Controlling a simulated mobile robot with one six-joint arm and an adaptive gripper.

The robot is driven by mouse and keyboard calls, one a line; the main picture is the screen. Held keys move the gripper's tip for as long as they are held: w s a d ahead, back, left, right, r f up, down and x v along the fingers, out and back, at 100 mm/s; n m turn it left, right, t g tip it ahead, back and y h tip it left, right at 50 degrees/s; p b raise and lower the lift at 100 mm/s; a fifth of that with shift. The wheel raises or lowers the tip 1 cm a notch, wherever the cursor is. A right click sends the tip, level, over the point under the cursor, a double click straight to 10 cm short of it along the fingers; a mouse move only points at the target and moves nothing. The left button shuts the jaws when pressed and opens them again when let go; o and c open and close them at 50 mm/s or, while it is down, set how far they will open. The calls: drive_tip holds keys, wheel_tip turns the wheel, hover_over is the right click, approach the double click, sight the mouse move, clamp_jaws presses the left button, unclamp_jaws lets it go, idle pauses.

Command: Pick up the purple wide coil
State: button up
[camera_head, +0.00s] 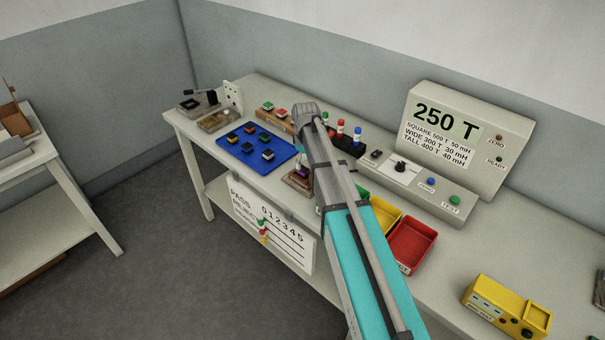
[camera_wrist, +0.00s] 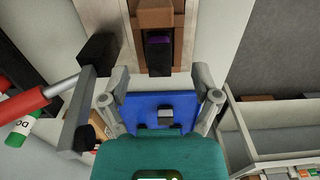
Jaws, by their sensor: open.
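A dark coil with a purple band (camera_head: 302,174) sits in a small brown holder (camera_head: 296,184) near the bench's front edge in the head view, partly hidden by my arm. In the wrist view the purple-topped coil (camera_wrist: 160,45) stands in its brown holder (camera_wrist: 160,18) at the top centre, beyond my fingertips. My gripper (camera_wrist: 160,82) is open, with its fingers spread and nothing between them. In the head view my arm hides most of the gripper (camera_head: 305,115).
A blue mat (camera_head: 238,138) with several coils lies left of the holder. A black rack (camera_head: 345,146) with coloured bottles stands behind. Yellow (camera_head: 385,217) and red (camera_head: 412,245) bins and the tester (camera_head: 470,130) are to the right.

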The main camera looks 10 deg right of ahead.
sight(305, 170)
drive_tip(key=shift+w+f+b, duration=0.15)
drive_tip(key=shift+f+b, duration=2.05)
drive_tip(key=shift+f, duration=0.2)
clamp_jaws()
